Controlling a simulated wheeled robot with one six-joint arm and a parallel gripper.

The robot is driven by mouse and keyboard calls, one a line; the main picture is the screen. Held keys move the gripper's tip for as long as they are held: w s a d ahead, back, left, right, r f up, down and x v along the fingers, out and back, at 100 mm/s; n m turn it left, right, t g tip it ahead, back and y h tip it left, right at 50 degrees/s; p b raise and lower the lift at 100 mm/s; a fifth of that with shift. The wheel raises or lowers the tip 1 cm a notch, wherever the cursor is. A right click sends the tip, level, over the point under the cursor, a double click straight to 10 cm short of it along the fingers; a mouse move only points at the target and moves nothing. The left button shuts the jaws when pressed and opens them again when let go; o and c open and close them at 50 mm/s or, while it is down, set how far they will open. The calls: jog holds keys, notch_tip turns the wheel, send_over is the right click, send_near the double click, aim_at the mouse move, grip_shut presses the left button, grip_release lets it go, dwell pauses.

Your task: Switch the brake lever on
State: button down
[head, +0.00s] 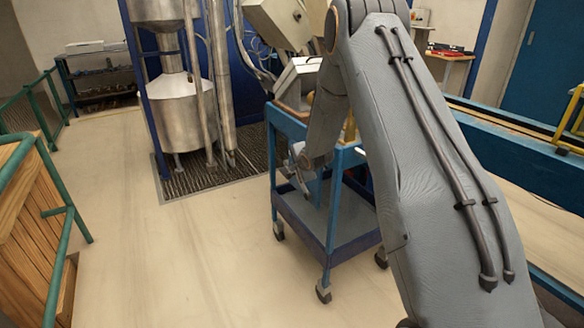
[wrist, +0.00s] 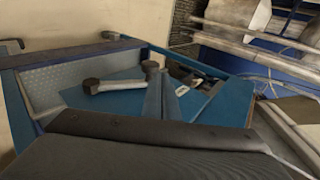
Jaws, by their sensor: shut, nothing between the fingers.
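I cannot make out the brake lever in either view. My gripper (head: 303,180) is small and partly hidden at the arm's lower end, in front of the blue cart (head: 330,256). It is shut and holds nothing. In the wrist view, a dark grey part of my own wrist fills the bottom, with the blue cart beyond it.
A steel tank (head: 182,110) with upright pipes stands on a dark grating at the back. A green railing (head: 62,190) and a wooden crate (head: 30,240) are at left. The floor between the crate and the cart is clear. A blue bench structure (head: 510,150) lies right.

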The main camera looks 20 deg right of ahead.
jog(key=w+a+r+v, duration=0.1)
jog(key=r+v, duration=0.1)
jog(key=v, duration=0.7)
jog(key=s+a+r+n+g, duration=0.2)
jog(key=s+n, duration=0.3)
jog(key=s, duration=0.9)
jog(key=s+a+r+n+g+p, duration=0.1)
jog(key=s+n+g, duration=0.4)
jog(key=s, duration=1)
jog(key=s+a+r+n+g+p, duration=0.1)
jog(key=s+a+r+n+g, duration=0.2)
jog(key=s, duration=1.1)
jog(key=n, duration=0.2)
jog(key=shift+s+a+n+h, duration=0.25)
jog(key=shift+n+h, duration=0.15)
jog(key=shift+r, duration=0.1)
